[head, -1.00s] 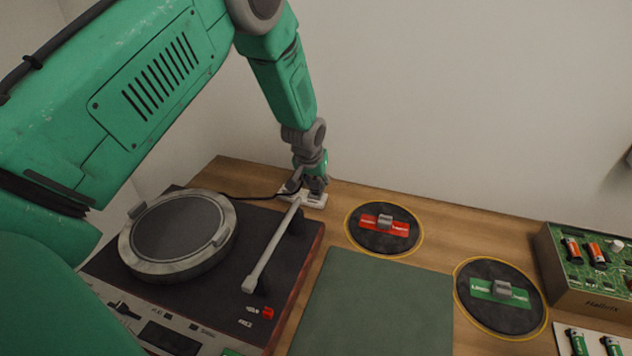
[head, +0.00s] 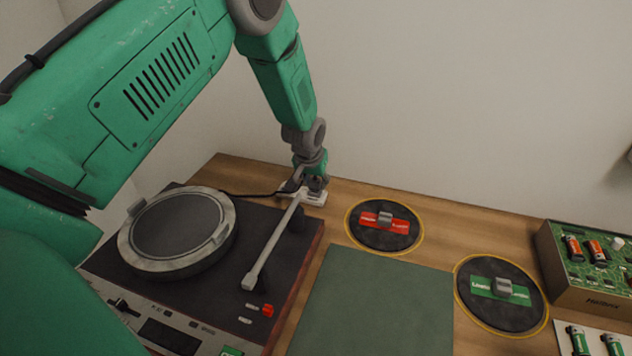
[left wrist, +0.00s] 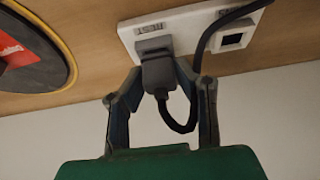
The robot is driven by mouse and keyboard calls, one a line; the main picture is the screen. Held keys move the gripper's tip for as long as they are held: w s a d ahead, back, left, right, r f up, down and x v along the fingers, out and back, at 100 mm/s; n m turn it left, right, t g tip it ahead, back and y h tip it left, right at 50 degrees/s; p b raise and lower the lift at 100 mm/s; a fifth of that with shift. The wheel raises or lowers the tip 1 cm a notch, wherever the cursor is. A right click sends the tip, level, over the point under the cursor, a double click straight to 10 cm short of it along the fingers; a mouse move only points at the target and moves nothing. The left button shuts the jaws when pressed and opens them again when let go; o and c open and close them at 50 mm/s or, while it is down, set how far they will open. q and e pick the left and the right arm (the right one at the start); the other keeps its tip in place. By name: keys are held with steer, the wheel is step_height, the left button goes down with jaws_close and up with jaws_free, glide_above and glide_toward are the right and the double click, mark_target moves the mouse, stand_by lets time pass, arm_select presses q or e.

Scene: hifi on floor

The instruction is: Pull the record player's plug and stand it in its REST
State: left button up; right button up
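The dark grey plug (left wrist: 157,74) stands upright at the end of the white strip (left wrist: 190,30) marked REST, its front against or in the strip. How deep it sits is hidden. The strip's other opening (left wrist: 231,40) is empty, with the black cord passing beside it. My left gripper (left wrist: 158,70) has a finger on each side of the plug, tips close against it. In the head view my left gripper (head: 312,184) is over the strip (head: 315,198), behind the record player (head: 277,222). My right gripper is out of view.
The tonearm (head: 272,245) lies just in front of my gripper. A red-labelled round pad (head: 383,240) and a green-labelled one (head: 500,314) are to the right, with a battery-filled circuit box (head: 590,290) beyond. The wall rises close behind the strip.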

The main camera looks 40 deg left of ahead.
arm_select(q)
steer(key=o, duration=0.5)
steer(key=shift+c, duration=0.2)
steer(key=shift+r, duration=0.1)
steer(key=w+p+v, duration=0.1)
steer(key=p+v, duration=0.3)
steer(key=v, duration=1.2)
steer(key=shift+w+a+r+p, duration=0.2)
steer(key=shift+a+r+p, duration=0.15)
steer(key=shift+r, duration=0.1)
steer(key=shift+r, duration=0.1)
